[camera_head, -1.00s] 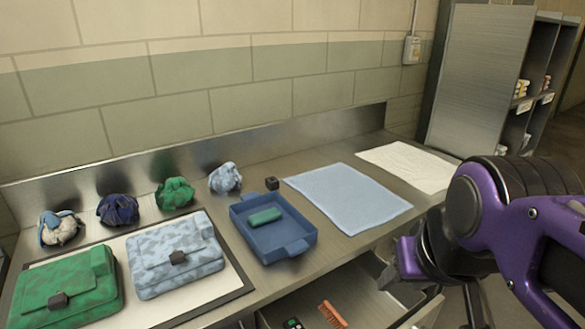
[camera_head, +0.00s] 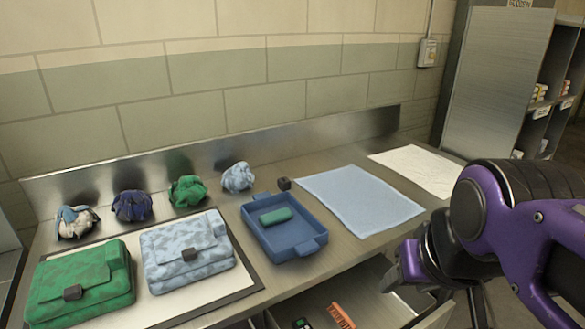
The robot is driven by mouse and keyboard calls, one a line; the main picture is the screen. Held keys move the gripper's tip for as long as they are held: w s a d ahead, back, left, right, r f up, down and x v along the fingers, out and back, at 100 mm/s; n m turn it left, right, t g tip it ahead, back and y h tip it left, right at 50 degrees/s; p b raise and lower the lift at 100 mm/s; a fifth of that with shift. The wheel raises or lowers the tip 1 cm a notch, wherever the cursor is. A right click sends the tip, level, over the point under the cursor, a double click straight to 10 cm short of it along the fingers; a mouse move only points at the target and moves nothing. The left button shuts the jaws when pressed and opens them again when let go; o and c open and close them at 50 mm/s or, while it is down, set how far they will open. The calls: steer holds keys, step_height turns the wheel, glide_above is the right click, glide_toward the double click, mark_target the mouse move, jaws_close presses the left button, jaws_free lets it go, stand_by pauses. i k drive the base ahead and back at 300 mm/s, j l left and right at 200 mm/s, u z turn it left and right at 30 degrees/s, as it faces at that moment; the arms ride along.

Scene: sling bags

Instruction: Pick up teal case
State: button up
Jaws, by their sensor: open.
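The teal case (camera_head: 276,215) is a small rounded block lying inside the blue tray (camera_head: 254,238), on its floor toward the left side. The tray sits on the metal counter (camera_head: 352,248), right of the light-blue bag. My gripper (camera_head: 393,280) is at the lower right, apart from the tray and to its right, in front of the counter edge. It is empty. Its fingertips are small and partly hidden by the purple wrist.
A green bag (camera_head: 82,279) and a light-blue bag (camera_head: 186,250) lie on a framed white mat (camera_head: 222,284). Several crumpled cloth bundles line the back. A small black cube (camera_head: 284,183) and a blue cloth (camera_head: 360,200) lie nearby. An open drawer with an orange brush (camera_head: 342,316) is below.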

mark_target(274, 218)
steer(key=i+l+u, duration=0.1)
steer(key=u, duration=0.35)
steer(key=l+u, duration=0.25)
steer(key=u, duration=0.2)
steer(key=l+u, duration=0.45)
steer(key=l, duration=0.35)
steer(key=l+u, duration=0.25)
steer(key=l, duration=0.55)
steer(key=k+l, duration=0.1)
steer(key=l, duration=0.7)
steer(key=k+l+u, duration=0.1)
steer(key=l, duration=0.3)
steer(key=k+l, duration=0.1)
steer(key=l, duration=0.35)
steer(key=k+l, duration=0.3)
steer(key=i+l, duration=0.15)
steer(key=i, duration=0.05)
